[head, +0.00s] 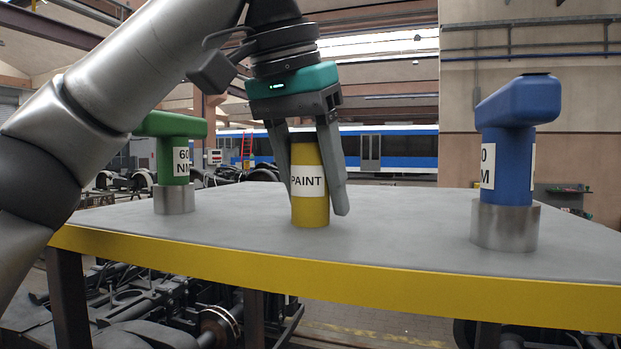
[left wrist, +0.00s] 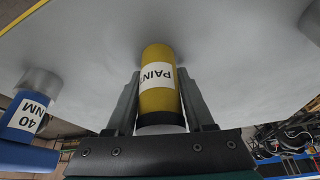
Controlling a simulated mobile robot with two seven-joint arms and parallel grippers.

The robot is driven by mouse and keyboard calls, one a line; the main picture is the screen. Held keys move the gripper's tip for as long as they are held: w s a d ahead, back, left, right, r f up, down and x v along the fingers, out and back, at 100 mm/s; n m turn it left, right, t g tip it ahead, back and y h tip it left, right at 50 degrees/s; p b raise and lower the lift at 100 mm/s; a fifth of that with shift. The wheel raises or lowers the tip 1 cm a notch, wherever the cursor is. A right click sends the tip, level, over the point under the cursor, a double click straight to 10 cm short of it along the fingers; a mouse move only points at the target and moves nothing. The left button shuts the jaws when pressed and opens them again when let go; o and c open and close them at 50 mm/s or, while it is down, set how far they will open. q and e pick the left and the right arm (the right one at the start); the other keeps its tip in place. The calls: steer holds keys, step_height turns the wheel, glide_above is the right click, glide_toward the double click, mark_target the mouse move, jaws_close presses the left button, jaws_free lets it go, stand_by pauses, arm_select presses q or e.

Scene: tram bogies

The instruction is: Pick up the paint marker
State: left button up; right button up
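The paint marker (head: 310,205) is a yellow cylinder with a white label reading PAINT. It stands upright on the grey table top. My left gripper (head: 315,203) points down over it, with one finger on each side. The fingers look open, with a narrow gap beside the marker at the right finger in the head view. In the left wrist view the marker (left wrist: 158,98) shows between the two fingers (left wrist: 158,78), its dark end toward the gripper's palm. My right gripper is not in view.
A green torque tool (head: 172,150) stands on the table to the left, partly near my arm. A blue torque tool (head: 515,150) stands to the right; its label shows 40 NM in the wrist view (left wrist: 25,117). The table (head: 400,215) has a yellow front edge and clear space between them.

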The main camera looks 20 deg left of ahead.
arm_select(q)
jaws_close()
steer(key=shift+r, duration=0.2)
stand_by(0.3)
